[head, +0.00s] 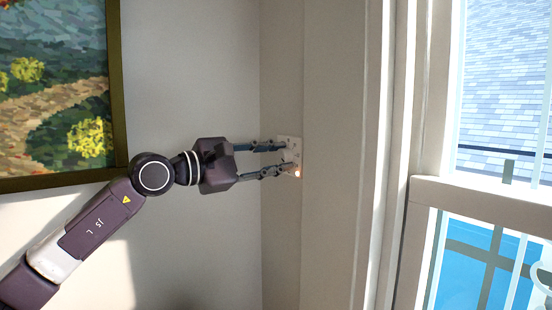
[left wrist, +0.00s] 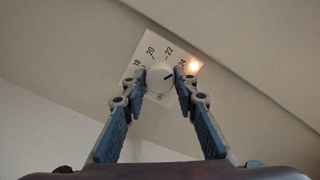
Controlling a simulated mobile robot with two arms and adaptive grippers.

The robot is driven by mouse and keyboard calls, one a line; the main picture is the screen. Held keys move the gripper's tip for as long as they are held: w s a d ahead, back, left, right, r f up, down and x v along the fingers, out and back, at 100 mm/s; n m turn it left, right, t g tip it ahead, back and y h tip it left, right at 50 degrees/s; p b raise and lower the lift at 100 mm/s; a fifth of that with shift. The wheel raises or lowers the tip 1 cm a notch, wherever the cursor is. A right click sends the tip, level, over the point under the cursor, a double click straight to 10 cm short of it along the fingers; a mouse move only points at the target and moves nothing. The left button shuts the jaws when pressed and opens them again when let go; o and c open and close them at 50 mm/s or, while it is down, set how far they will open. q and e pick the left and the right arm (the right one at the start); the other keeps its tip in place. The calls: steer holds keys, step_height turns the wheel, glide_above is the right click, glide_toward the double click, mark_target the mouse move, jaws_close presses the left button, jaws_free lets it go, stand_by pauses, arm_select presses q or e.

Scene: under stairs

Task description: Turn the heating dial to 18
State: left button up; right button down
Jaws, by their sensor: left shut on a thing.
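The heating dial is a white knob (left wrist: 158,77) on a white square plate (left wrist: 152,43) on the wall. The knob's dark mark points right and slightly up, roughly toward 24. In the head view the plate (head: 295,142) sits near the wall corner, partly covered by my fingers. My left gripper (head: 287,156) reaches it from the left. In the left wrist view its fingertips (left wrist: 159,76) are on either side of the knob, shut on it. My right gripper is not in view.
A small orange light (left wrist: 194,66) glows at the plate's edge. A framed landscape painting (head: 55,90) hangs on the wall at left. A white-framed window (head: 425,180) stands at right. The wall around the plate is clear.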

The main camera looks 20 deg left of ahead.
arm_select(q)
steer(key=shift+c, duration=0.3)
steer(key=n+b, duration=0.1)
steer(key=n, duration=0.3)
steer(key=shift+f+n, duration=0.1)
steer(key=shift+n, duration=0.3)
steer(key=n, duration=0.6)
steer(key=shift+b, duration=0.3)
steer(key=n, duration=0.6)
steer(key=shift+n, duration=0.4)
steer(key=n+p, duration=0.1)
steer(key=n, duration=0.4)
steer(key=shift+n, duration=0.4)
steer(key=o, duration=1.1)
steer(key=shift+o, duration=0.2)
